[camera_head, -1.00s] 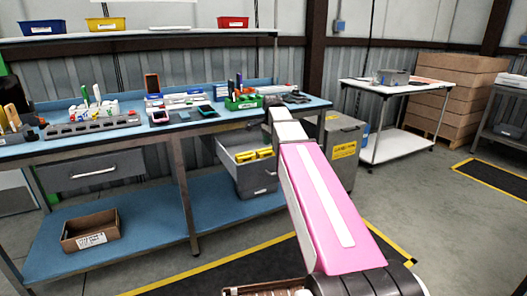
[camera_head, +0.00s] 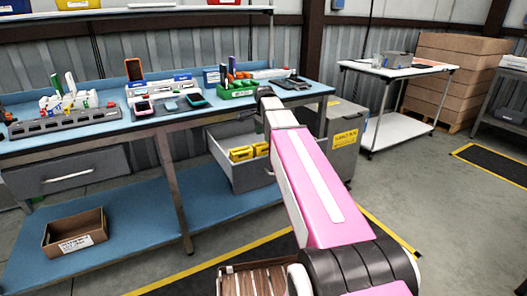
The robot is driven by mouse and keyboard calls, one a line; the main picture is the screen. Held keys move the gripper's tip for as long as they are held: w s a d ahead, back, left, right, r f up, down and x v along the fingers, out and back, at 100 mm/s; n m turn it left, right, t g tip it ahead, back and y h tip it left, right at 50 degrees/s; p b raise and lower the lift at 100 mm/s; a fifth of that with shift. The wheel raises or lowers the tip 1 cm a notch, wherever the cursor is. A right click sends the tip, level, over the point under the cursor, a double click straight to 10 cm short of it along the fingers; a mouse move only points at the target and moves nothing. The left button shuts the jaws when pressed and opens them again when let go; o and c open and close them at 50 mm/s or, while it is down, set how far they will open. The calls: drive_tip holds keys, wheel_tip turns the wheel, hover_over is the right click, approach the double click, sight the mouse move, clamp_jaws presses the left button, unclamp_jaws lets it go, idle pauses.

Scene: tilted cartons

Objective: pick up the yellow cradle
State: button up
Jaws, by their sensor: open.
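Yellow pieces (camera_head: 241,153) lie in the open grey drawer (camera_head: 247,178) under the right part of the workbench. They are small, and I cannot tell how many there are or which is the yellow cradle. My pink and white arm reaches forward from the bottom of the view. Its dark end, my gripper (camera_head: 265,93), is near the bench's front edge, in the picture above and right of the drawer. It is open, with no object seen in it; its fingertips are hard to make out.
The blue bench top (camera_head: 105,131) holds a grey rack (camera_head: 60,124), phones and a green bin (camera_head: 238,91). A cardboard box (camera_head: 75,234) sits on the lower shelf. A grey cabinet (camera_head: 344,125) stands right of the drawer.

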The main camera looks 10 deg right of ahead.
sight(264, 150)
drive_tip(key=shift+w+f, duration=0.2)
drive_tip(key=shift+f, duration=2.9)
drive_tip(key=c, duration=1)
